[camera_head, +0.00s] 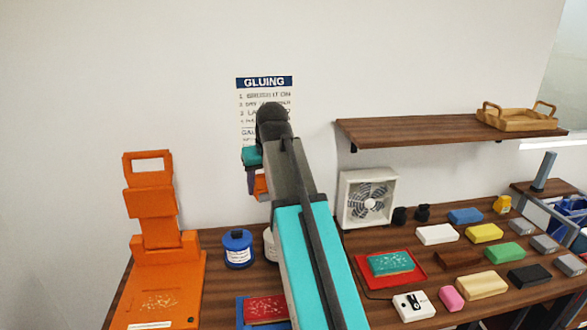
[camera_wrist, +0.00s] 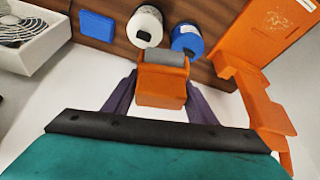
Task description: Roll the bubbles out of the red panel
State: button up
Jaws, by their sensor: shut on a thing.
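The red panel (camera_head: 266,309) lies on a blue tray (camera_head: 241,312) at the front of the counter, with pale speckles on its face. My arm hides its right part. My gripper (camera_head: 256,182) is raised above the counter, in front of the wall. In the wrist view, my gripper's purple fingers (camera_wrist: 162,98) are shut on an orange roller tool (camera_wrist: 163,90) with a grey roller (camera_wrist: 165,58) at its end. The orange tool also shows partly in the head view (camera_head: 261,187). It is well apart from the red panel.
An orange press-like stand (camera_head: 160,270) is at left. A blue jar (camera_head: 238,250) and a white jar (camera_wrist: 145,24) stand behind the red panel. A teal panel (camera_head: 390,262) on a red tray (camera_head: 415,280), a fan (camera_head: 367,198) and several coloured blocks fill the right. A shelf (camera_head: 430,131) juts out above.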

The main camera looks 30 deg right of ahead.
jog(key=a+f+n+b, duration=0.1)
jog(key=a+f, duration=0.4)
jog(key=a, duration=0.4)
jog(key=w+a+f, duration=0.1)
jog(key=a+f, duration=0.4)
jog(key=a, duration=0.4)
jog(key=shift+a+f+n+y+b, duration=0.2)
jog(key=shift+n+y+b, duration=0.1)
jog(key=shift+n+b, duration=0.1)
jog(key=shift+r, duration=0.1)
